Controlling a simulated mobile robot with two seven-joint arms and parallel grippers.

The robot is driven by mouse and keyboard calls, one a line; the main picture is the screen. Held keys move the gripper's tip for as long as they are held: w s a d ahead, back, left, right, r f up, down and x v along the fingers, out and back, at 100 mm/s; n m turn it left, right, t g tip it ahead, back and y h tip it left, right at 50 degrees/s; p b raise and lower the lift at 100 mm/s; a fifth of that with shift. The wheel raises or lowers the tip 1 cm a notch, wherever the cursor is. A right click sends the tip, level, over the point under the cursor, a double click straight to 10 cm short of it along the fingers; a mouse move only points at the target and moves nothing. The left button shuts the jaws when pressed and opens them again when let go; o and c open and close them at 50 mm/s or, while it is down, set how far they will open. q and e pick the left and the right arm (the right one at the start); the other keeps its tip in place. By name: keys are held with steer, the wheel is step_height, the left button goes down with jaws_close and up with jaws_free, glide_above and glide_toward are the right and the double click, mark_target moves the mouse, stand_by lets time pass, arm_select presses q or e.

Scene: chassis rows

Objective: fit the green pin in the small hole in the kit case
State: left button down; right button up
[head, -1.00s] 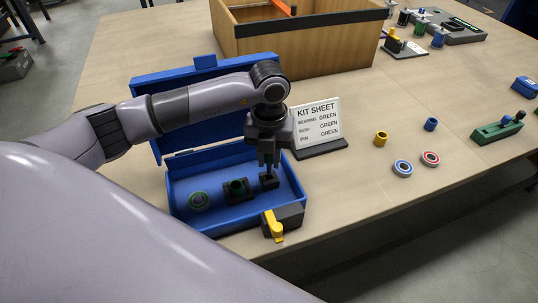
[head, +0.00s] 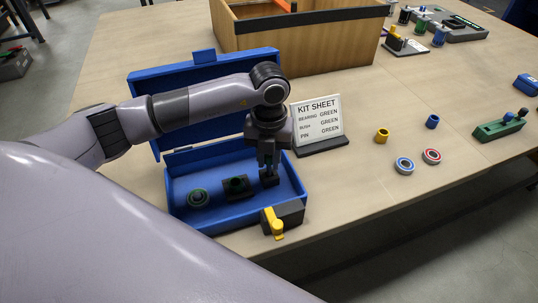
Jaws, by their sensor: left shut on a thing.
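The open blue kit case (head: 236,219) stands near the table's front edge, its lid tilted up behind it. My left gripper (head: 269,170) points down over the black block with the small hole (head: 270,180) at the right of the case. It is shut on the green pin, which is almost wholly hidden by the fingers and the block. I cannot tell how deep the pin sits. My right gripper is not in view.
A kit sheet (head: 317,118) stands right behind the case. A black block with a yellow lever (head: 282,219) touches the case's front right. A wooden box (head: 300,45) stands behind. Loose bushes and bearings (head: 404,166) lie at right, with clear table between.

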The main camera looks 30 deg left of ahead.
arm_select(q)
steer(key=shift+f+b, duration=0.85)
steer(key=shift+f, duration=0.4)
steer(key=c, duration=0.9)
jaws_free()
steer(key=shift+r, duration=0.1)
step_height(320, 180, up, 7)
steer(key=shift+r, duration=0.1)
